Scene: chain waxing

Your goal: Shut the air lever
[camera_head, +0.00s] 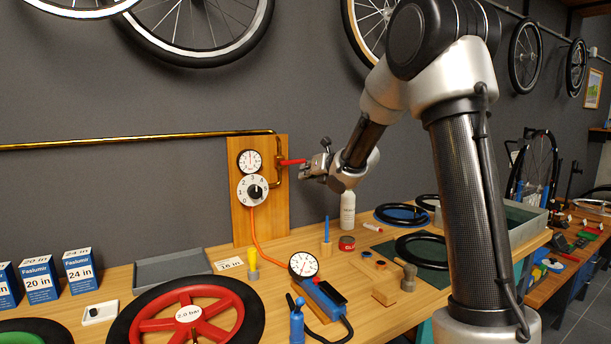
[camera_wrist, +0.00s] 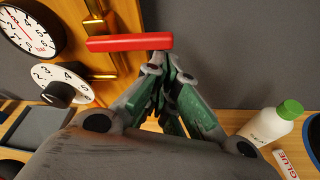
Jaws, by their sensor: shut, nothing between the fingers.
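The red air lever (camera_head: 292,162) sticks out sideways to the right from the brass pipe on the wooden board. In the wrist view the lever (camera_wrist: 130,42) lies level across the picture. My gripper (camera_head: 306,172) is shut and empty. In the wrist view its fingertips (camera_wrist: 160,65) are just below the lever's right, free end. I cannot tell whether they touch it. The lever's pivot on the brass valve is at its left end.
A pressure gauge (camera_head: 250,161) and a numbered dial (camera_head: 253,190) sit on the board (camera_head: 270,220) left of the lever. A white bottle with a green cap (camera_wrist: 268,124) stands on the bench below right. An orange hose (camera_head: 256,238) hangs down to the bench.

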